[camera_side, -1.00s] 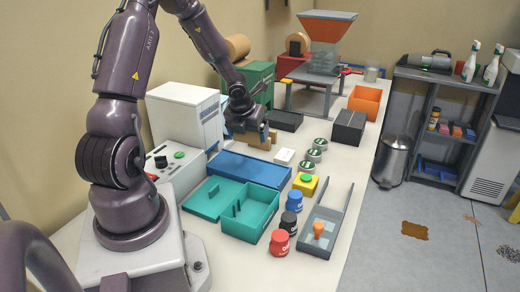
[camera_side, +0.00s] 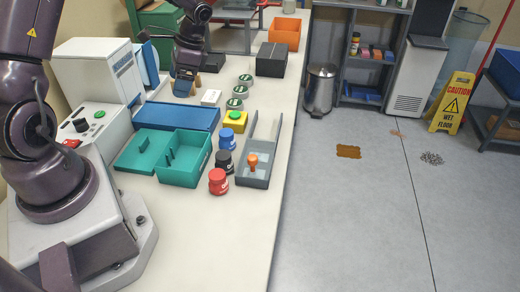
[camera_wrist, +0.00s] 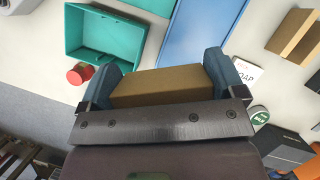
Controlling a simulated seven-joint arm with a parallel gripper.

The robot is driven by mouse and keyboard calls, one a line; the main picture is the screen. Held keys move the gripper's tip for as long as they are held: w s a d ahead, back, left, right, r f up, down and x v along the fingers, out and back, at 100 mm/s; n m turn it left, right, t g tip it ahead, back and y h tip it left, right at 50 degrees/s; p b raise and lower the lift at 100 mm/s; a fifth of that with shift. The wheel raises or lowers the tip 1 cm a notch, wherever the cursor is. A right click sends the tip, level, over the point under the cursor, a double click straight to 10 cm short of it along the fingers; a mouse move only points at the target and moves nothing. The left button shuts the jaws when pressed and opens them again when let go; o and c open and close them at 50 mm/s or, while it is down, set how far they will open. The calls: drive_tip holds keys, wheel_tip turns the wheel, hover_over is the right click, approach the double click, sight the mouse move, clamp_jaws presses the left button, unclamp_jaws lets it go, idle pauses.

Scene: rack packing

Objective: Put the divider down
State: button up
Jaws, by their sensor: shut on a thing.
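The divider (camera_wrist: 162,82) shows in the wrist view as a brown block between the two blue fingers of my gripper (camera_wrist: 165,88). The fingers press it from both sides, so my gripper is shut on it. In the side view my gripper (camera_side: 186,74) points down, low over the bench behind the small white box. Brown pieces show at its fingers there, and I cannot tell them well apart. A second brown piece (camera_wrist: 296,36) stands apart on the bench at the right of the wrist view. The underside of the divider is hidden.
The white box (camera_side: 211,97), blue panel (camera_side: 178,116) and teal box (camera_side: 186,170) lie nearby. Green-topped tins (camera_side: 240,91), a black box (camera_side: 272,60) and a grey tray (camera_side: 255,178) stand to the right. The bench's right edge borders open floor.

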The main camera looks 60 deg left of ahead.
drive_tip(key=w+d+r+n+h, duration=0.1)
drive_tip(key=w+d+r+n, duration=0.15)
drive_tip(key=d, duration=0.75)
drive_tip(key=w+d+r+n, duration=0.1)
drive_tip(key=w+d, duration=0.2)
drive_tip(key=d, duration=0.8)
drive_tip(key=n+h, duration=0.3)
drive_tip(key=n, duration=0.6)
hover_over(197, 214)
drive_tip(key=a, duration=0.1)
wheel_tip(197, 214, down, 11)
drive_tip(key=f, duration=0.1)
drive_tip(key=w+f+t, duration=0.1)
drive_tip(key=f, duration=0.1)
drive_tip(key=shift+f, duration=2.3)
drive_tip(key=shift+f, duration=0.1)
drive_tip(key=o, duration=0.6)
drive_tip(key=shift+o, duration=0.2)
